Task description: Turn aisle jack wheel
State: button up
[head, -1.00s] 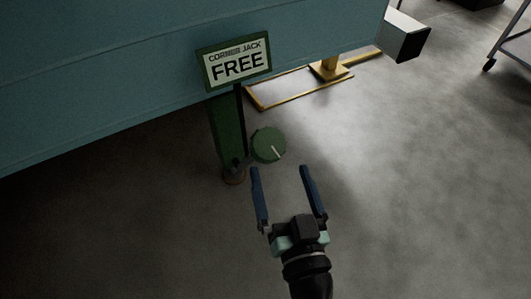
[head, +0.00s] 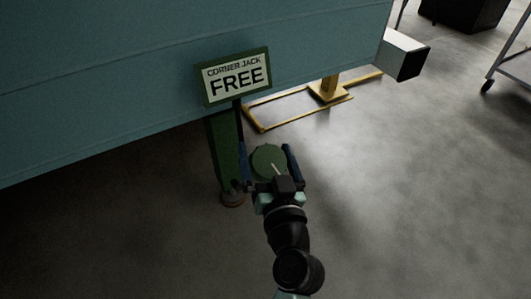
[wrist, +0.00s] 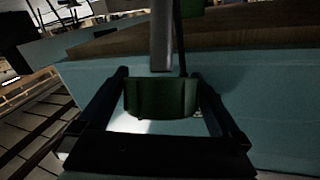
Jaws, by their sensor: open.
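The green jack wheel (head: 267,161) with a pale pointer line sits on the green corner jack post (head: 226,150), under a sign (head: 235,77) reading "CORNER JACK FREE". My gripper (head: 267,164) is open, with its two blue fingers on either side of the wheel. In the wrist view the wheel (wrist: 161,97) lies between the open fingers (wrist: 160,92). I cannot tell whether either finger touches it. The lower part of the wheel is partly hidden by my gripper in the head view.
The teal camper body (head: 110,80) overhangs the jack. A yellow floor frame with a stand (head: 328,91) is behind to the right. A white box end (head: 405,55) juts out at the camper's corner. A wheeled cart (head: 505,60) stands far right. Floor to the right is clear.

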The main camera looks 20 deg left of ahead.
jog(key=shift+w+a, duration=0.2)
jog(key=shift+w, duration=0.05)
jog(key=c, duration=1.1)
jog(key=shift+r+m+h+p, duration=0.15)
jog(key=shift+m+h+p, duration=0.25)
jog(key=shift+p, duration=0.6)
jog(key=m+h+p, duration=0.1)
jog(key=p, duration=0.2)
jog(key=shift+d+r+m+t, duration=0.1)
jog(key=shift+m+t, duration=0.2)
jog(key=shift+t, duration=0.1)
jog(key=m+h+p, duration=0.1)
jog(key=p, duration=0.2)
jog(key=shift+d+h, duration=0.1)
jog(key=shift+h, duration=0.2)
jog(key=m+p, duration=0.1)
jog(key=p, duration=0.1)
jog(key=h+p, duration=0.1)
jog(key=p, duration=0.2)
jog(key=shift+w+f+m+t, duration=0.1)
jog(key=shift+f+m+t, duration=0.2)
jog(key=shift+m, duration=0.1)
jog(key=shift+d+m+h+p, duration=0.3)
jog(key=shift+h+p, duration=0.2)
jog(key=shift+p, duration=0.25)
